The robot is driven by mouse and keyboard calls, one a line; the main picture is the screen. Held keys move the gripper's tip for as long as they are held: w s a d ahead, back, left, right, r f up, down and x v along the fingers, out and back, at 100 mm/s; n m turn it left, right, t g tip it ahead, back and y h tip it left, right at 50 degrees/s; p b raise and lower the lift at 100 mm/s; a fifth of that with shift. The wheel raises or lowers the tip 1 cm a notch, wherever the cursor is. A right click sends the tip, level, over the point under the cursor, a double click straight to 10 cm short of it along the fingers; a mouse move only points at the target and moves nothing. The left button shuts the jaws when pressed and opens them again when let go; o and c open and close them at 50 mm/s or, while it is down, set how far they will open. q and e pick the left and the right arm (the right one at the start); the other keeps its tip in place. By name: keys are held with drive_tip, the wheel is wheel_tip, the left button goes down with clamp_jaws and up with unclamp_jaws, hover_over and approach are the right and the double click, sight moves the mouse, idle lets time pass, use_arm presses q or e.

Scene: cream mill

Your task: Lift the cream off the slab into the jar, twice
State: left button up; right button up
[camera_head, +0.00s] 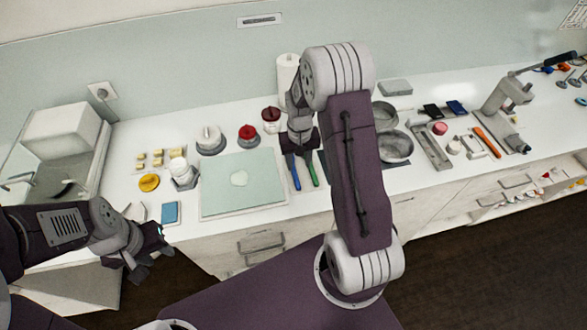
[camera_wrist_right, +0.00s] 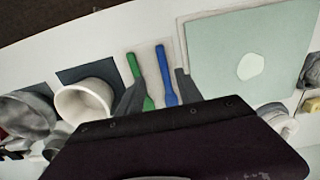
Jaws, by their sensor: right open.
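A pale green slab (camera_head: 215,205) lies on the counter with a flat white patch of cream (camera_head: 239,178) on it. Both also show in the right wrist view, the slab (camera_wrist_right: 215,45) and the cream (camera_wrist_right: 250,67). Beside the slab lie a blue-handled tool (camera_head: 293,172) and a green-handled tool (camera_head: 310,168). My right gripper (camera_wrist_right: 160,92) is open and empty, its fingers either side of both handles in the picture. A white pot (camera_wrist_right: 85,103) stands beyond the tools, hidden by my arm in the head view. My left gripper (camera_head: 152,243) hangs before the counter; its jaws are unclear.
A white container (camera_head: 182,170) stands left of the slab; I cannot tell which vessel is the jar. Behind the slab stand a white-topped vessel (camera_head: 210,138) and a red-topped one (camera_head: 248,134). A blue block (camera_head: 171,213) lies near the front edge. Metal bowls (camera_head: 396,147) stand right.

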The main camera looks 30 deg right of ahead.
hover_over(296, 177)
wheel_tip(296, 177, down, 4)
drive_tip(key=shift+w+f+p, duration=0.1)
drive_tip(key=shift+f+p, duration=0.05)
drive_tip(key=shift+p, duration=0.2)
drive_tip(key=shift+f+p, duration=0.2)
drive_tip(key=shift+p, duration=0.1)
drive_tip(key=f, duration=0.2)
drive_tip(key=f+p, duration=0.1)
drive_tip(key=shift+s+f, duration=0.2)
drive_tip(key=shift+f, duration=0.2)
drive_tip(key=shift+w+f, duration=0.3)
drive_tip(key=shift+f, duration=0.1)
use_arm(q)
drive_tip(key=shift+w+r, duration=0.25)
drive_tip(key=shift+r, duration=0.35)
drive_tip(key=shift+w+r, duration=0.25)
drive_tip(key=shift+r, duration=0.35)
use_arm(e)
drive_tip(key=shift+s+r, duration=0.1)
drive_tip(key=shift+s, duration=0.1)
clamp_jaws()
